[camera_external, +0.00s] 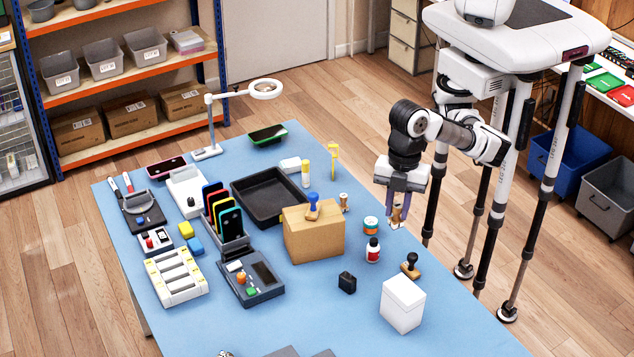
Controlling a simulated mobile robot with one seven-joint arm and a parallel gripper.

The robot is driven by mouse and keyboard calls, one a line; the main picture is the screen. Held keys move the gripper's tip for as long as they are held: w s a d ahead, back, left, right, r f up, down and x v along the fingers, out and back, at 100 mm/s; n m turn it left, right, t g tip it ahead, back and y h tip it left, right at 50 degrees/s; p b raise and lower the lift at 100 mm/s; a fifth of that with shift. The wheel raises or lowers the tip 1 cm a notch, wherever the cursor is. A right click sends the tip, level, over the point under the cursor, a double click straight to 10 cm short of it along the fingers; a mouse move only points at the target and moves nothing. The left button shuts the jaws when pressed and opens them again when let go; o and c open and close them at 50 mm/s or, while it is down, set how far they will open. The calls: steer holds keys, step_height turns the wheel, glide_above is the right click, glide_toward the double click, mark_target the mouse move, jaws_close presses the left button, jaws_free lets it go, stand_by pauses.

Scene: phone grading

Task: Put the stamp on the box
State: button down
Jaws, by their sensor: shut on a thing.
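A blue-handled stamp (312,205) stands on top of the brown cardboard box (313,242) in the middle of the table. Another stamp with a black handle and a wooden base (411,268) stands on the table behind a white box (402,306). My gripper (396,208) points down near the table's right edge, to the right of the cardboard box. It is shut on a small brown and pale thing (396,217), perhaps a wooden stamp; its shape is partly hidden by the fingers. I cannot tell exactly how high it is above the table.
A small wooden piece (344,202) stands just right of the cardboard box. A jar (371,225), a red bottle (373,250) and a black block (347,282) stand between the boxes. A black tray (268,197) and phone rack (228,235) lie left. The front right of the blue table (465,320) is clear.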

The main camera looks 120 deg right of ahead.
steer(key=s+a, duration=0.3)
glide_toward(404, 291)
steer(key=shift+n, duration=0.4)
steer(key=shift+w+a+f+p, duration=0.15)
steer(key=shift+f+p, duration=0.1)
steer(key=shift+f, duration=0.75)
steer(key=shift+w+a+f+p, duration=0.1)
steer(key=shift+f+p, duration=0.15)
steer(key=shift+f, duration=0.8)
steer(key=c, duration=1.7)
jaws_free()
steer(key=shift+f, duration=0.15)
steer(key=o, duration=0.4)
steer(key=shift+o, duration=0.2)
step_height(404, 291, up, 12)
steer(key=s+d+b, duration=0.1)
steer(key=shift+d, duration=0.2)
